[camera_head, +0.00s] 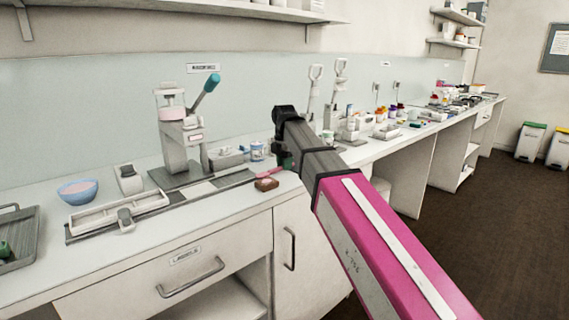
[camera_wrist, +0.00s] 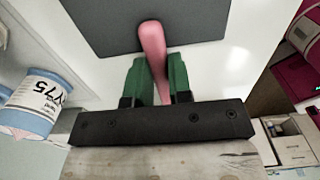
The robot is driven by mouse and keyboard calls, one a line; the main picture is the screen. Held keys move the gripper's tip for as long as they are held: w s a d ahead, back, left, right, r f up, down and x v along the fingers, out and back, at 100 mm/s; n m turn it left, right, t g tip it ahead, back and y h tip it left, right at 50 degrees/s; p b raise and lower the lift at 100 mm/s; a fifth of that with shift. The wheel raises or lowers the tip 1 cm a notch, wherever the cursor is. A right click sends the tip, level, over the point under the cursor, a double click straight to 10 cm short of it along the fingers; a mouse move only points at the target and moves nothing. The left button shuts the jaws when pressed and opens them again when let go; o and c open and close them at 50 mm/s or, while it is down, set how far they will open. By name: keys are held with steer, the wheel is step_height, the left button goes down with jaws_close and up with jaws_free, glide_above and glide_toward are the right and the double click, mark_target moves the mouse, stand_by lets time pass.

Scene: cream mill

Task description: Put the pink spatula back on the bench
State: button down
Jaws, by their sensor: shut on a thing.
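The pink spatula (camera_wrist: 152,45) runs between the green fingers of my gripper (camera_wrist: 161,80) in the wrist view, and my gripper is shut on it. Its rounded pink end points away from the fingers, over a dark grey plate. In the head view the spatula (camera_head: 243,178) shows as a thin pink strip just left of my gripper (camera_head: 285,160), low over the white bench (camera_head: 105,262). I cannot tell whether the spatula touches the bench. Part of it is hidden by the fingers.
A small brown block (camera_head: 266,184) lies near the bench's front edge, close to the gripper. A press with a teal handle (camera_head: 205,93) and blue-and-white tubs (camera_head: 257,151) stand behind. A blue bowl (camera_head: 78,191) and white tray (camera_head: 90,217) are at left.

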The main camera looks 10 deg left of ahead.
steer(key=shift+f, duration=0.15)
steer(key=c, duration=1)
jaws_free()
steer(key=shift+o, duration=0.2)
steer(key=shift+s+d, duration=0.1)
steer(key=shift+s+f, duration=0.1)
steer(key=shift+d, duration=0.15)
steer(key=shift+c, duration=0.4)
